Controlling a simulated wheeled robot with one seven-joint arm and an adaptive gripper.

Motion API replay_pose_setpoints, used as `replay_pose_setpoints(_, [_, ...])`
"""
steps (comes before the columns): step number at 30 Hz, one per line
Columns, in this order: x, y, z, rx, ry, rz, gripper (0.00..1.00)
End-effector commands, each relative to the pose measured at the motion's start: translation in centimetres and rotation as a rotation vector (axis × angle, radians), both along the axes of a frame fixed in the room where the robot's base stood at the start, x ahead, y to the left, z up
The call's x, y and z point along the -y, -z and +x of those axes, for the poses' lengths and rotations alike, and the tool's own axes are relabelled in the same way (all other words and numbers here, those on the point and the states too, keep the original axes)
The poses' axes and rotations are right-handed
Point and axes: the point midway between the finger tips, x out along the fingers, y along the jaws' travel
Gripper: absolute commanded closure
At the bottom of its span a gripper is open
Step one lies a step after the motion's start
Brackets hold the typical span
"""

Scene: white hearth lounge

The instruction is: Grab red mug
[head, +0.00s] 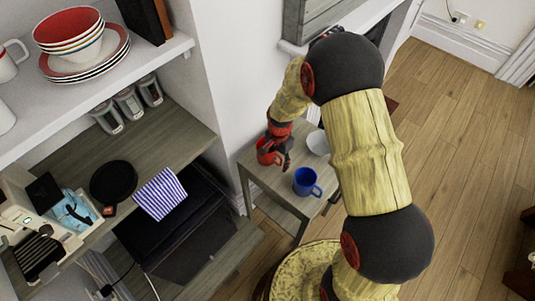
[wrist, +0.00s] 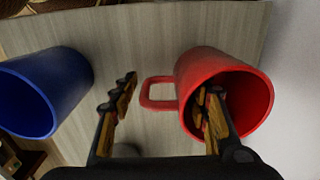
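The red mug (head: 264,154) stands on a small side table (head: 262,177). In the wrist view the red mug (wrist: 197,66) is at right, with its handle pointing left between my fingers. My gripper (wrist: 163,98) is open. Its right finger overlaps the mug's mouth and appears to be inside it. Its left finger is outside, left of the handle and apart from it. In the head view my gripper (head: 281,150) is at the mug and partly covers it.
A blue mug (head: 305,184) stands on the same table; it shows left of my gripper in the wrist view (wrist: 62,83). A white round item (head: 318,142) is behind it. A white wall borders the table. A shelf unit with dishes (head: 84,68) stands at left. Wooden floor is clear at right.

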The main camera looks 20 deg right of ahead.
Motion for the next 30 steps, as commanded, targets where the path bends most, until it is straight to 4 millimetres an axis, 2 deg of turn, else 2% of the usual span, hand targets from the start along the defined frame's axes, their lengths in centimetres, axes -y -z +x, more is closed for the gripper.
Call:
replay_pose_setpoints(23, [0.01, 0.05, -0.1, -0.002, 0.0, 0.0, 1.0])
replay_pose_setpoints(30, [0.01, 0.02, -0.08, -0.002, 0.0, 0.0, 1.0])
